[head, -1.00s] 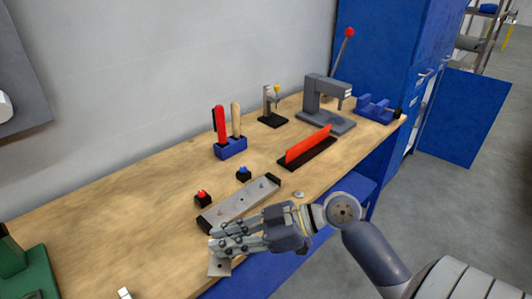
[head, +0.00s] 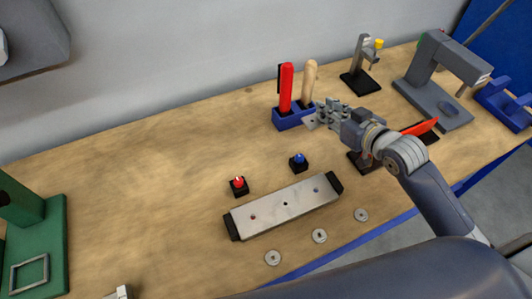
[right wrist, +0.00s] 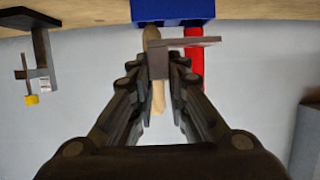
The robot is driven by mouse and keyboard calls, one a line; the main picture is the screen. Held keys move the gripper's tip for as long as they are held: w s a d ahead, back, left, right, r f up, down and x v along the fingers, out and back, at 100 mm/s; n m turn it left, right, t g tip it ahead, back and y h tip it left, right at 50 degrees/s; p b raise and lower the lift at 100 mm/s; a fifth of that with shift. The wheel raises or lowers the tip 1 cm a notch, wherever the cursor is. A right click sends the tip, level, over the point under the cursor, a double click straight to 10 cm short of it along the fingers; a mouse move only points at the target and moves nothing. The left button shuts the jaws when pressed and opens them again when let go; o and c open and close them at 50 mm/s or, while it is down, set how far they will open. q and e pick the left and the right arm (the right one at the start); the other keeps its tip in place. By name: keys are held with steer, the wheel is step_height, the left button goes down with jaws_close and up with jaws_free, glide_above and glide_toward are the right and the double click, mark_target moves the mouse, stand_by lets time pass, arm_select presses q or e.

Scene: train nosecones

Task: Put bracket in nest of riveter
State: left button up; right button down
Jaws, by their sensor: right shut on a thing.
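My right gripper (head: 322,116) is shut on the bracket (head: 310,122), a small grey plate, in front of the blue tool holder. In the right wrist view the bracket (right wrist: 158,60) sits between the fingertips (right wrist: 158,72) as a thin angled piece, with the tool handles behind it. A green machine (head: 38,235) stands at the far left, cut off by the picture edge. A raised square frame (head: 30,274) on its base looks like a nest, well away from the bracket. My left gripper is not seen.
A blue holder (head: 288,120) carries red and wooden handles. A metal plate fixture (head: 285,206), red button (head: 239,186), blue button (head: 298,162) and several discs lie mid-bench. A grey press (head: 440,80) and small stand (head: 360,75) are at the right. The left-middle bench is clear.

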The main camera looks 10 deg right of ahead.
steer(key=shift+w+d+r+h, duration=0.3)
steer(key=shift+w+h, duration=0.1)
steer(key=shift+w, duration=0.05)
glide_above(321, 140)
steer(key=shift+m, duration=0.3)
step_height(321, 140, down, 6)
steer(key=shift+r+p, duration=0.1)
steer(key=shift+p, duration=0.2)
step_height(321, 140, down, 4)
steer(key=shift+r, duration=0.1)
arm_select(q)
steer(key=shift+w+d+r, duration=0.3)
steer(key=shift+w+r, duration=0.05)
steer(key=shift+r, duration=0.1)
arm_select(e)
steer(key=shift+f, duration=0.2)
steer(key=c, duration=1.6)
jaws_free()
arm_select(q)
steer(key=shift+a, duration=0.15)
arm_select(e)
steer(key=shift+o, duration=0.2)
